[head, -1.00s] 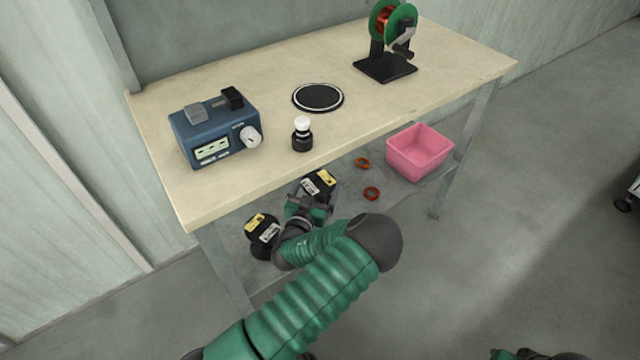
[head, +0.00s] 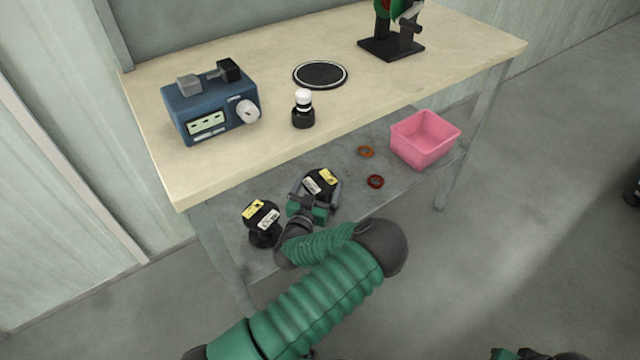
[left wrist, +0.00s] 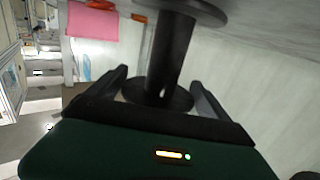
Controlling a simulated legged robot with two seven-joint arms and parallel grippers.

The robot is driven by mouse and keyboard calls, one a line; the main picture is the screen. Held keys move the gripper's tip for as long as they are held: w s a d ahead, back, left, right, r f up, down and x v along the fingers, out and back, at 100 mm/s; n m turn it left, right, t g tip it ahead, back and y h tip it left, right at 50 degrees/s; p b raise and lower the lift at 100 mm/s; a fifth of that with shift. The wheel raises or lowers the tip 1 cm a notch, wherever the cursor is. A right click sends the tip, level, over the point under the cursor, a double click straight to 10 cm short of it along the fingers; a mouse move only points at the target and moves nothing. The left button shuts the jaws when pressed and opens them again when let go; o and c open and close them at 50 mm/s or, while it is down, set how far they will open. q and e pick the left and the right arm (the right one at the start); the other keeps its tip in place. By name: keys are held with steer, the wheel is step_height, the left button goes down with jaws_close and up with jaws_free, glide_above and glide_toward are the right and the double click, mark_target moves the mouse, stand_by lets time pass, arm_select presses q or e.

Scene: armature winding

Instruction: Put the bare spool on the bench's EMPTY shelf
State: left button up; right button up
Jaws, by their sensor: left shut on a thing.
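A bare black spool (head: 322,179) with yellow and white labels on its top flange stands upright on or just above the bench's lower shelf (head: 345,207). My left gripper (head: 313,197) is shut on it, one finger on each side. In the left wrist view the spool's dark core (left wrist: 172,55) and two flanges show between the fingers of my left gripper (left wrist: 160,82). A second labelled black spool (head: 261,221) stands to the left on the same shelf. No EMPTY sign is readable. My right gripper is not recognisable in any view.
The shelf also holds a pink bin (head: 424,140) and two small rings, orange (head: 366,151) and red (head: 375,181). The bench top (head: 225,160) overhangs the shelf. On it are a blue meter box (head: 212,108), a black-and-white bottle (head: 303,110), a round pad (head: 320,75) and a winding stand (head: 392,45).

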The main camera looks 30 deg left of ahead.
arm_select(q)
steer(key=shift+f, duration=0.4)
steer(key=o, duration=1.2)
steer(key=shift+o, duration=0.2)
